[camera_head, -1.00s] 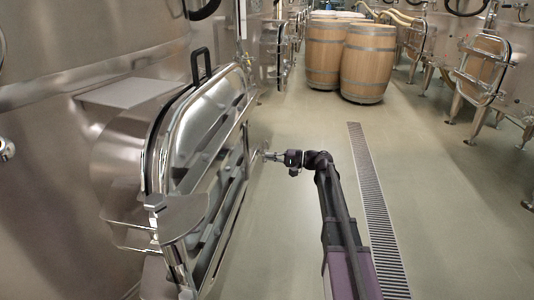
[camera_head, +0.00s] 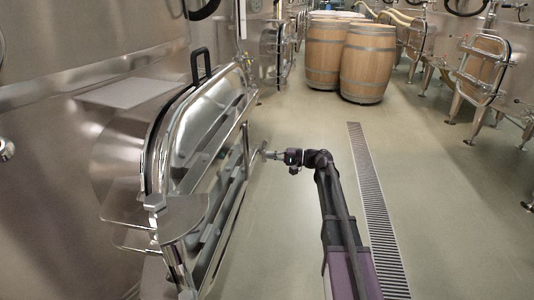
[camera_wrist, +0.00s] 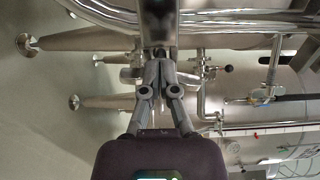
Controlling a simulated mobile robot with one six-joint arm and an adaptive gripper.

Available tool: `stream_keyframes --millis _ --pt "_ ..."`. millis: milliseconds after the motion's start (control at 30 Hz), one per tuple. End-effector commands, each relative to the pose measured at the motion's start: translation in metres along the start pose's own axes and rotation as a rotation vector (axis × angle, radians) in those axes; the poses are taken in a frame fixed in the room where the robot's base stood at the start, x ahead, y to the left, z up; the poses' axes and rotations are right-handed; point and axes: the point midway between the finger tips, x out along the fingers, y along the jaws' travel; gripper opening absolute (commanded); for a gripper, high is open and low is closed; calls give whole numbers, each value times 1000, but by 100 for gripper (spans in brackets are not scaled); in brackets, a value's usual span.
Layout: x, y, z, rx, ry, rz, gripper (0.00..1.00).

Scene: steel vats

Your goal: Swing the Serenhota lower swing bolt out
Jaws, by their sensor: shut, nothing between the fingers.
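A steel vat door (camera_head: 200,140) with a black handle (camera_head: 200,64) on top stands at the left of the head view. My gripper (camera_head: 264,154) is beside the door's right edge, low on its outer side. In the wrist view my gripper (camera_wrist: 159,68) has its two grey fingertips together with nothing between them. A thick steel bar or bolt shaft (camera_wrist: 156,20) lies just beyond the fingertips; I cannot tell whether they touch it. I cannot make out for certain which part is the lower swing bolt. No Serenhota name is readable.
A steel bracket plate (camera_head: 180,218) juts out at the door's near end. A floor drain grate (camera_head: 375,210) runs along the aisle. Wooden barrels (camera_head: 367,65) stand at the far end. Other vats line the right side. The floor on the right is clear.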

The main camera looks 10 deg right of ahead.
Motion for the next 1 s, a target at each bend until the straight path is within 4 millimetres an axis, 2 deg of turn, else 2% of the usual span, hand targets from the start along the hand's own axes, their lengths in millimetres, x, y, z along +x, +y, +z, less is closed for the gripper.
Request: stream_keyframes --millis 567,1000 --pt "0 0 -3 0 0 0 0" --pt "-1 0 -18 0 0 0 0"
